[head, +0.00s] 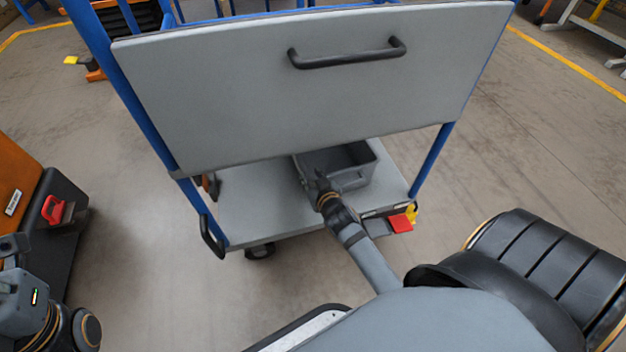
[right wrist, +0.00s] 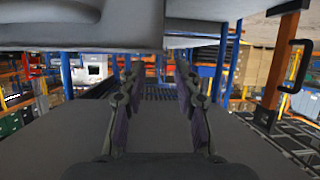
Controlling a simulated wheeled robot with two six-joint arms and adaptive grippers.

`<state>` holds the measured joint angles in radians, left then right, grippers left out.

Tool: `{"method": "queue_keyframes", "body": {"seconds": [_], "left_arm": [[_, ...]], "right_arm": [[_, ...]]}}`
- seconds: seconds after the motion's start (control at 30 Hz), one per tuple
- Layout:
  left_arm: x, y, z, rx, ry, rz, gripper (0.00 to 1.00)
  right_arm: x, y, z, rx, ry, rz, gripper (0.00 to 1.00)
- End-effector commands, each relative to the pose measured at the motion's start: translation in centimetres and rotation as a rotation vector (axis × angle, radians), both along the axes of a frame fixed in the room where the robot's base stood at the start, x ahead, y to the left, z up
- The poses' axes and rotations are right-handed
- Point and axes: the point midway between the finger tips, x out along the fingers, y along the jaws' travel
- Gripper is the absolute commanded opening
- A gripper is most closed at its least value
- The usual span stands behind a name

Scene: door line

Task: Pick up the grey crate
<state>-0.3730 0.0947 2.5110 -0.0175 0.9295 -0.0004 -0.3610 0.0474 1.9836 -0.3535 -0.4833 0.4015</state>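The grey crate (head: 352,168) is an open box on the lower shelf of a blue-framed trolley. The panel above hides part of its far side. My right gripper (head: 313,182) is at the crate's near left corner, seen small in the head view. In the right wrist view its two fingers (right wrist: 158,92) stand apart with nothing between them. A dark grey body at the upper left there looks like the crate (right wrist: 80,30), beside the fingers. I cannot tell whether they touch it. My left arm shows at the lower left of the head view; its fingers are not visible.
A large grey panel (head: 300,90) with a black handle (head: 347,53) overhangs the shelf (head: 255,205). Blue posts (head: 432,160) flank it. Red and yellow parts (head: 401,222) sit at the shelf's right corner. An orange and black unit (head: 62,235) stands left.

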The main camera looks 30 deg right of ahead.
Motion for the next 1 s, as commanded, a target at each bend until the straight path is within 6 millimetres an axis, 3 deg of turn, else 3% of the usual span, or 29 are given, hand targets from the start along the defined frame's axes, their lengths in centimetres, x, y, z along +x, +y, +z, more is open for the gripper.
{"method": "queue_keyframes", "body": {"seconds": [0.3, 0.5, 0.9, 1.0], "left_arm": [[0.1, -0.1, -3.2, 0.0, -0.002, 0.019, 0.4], [0.1, -0.1, -4.2, 0.003, -0.001, 0.027, 0.4], [0.2, -0.2, -4.3, 0.003, 0.0, 0.031, 0.4], [0.2, -0.2, -4.3, 0.003, 0.0, 0.031, 0.4]], "right_arm": [[5.5, -1.0, -2.7, 0.0, -0.003, 0.0, 0.32], [7.7, -1.4, -3.5, -0.001, 0.0, 0.0, 0.32], [8.3, -1.5, -3.5, 0.0, 0.001, 0.0, 0.32], [8.3, -1.5, -3.5, 0.0, 0.001, 0.0, 0.2]]}}
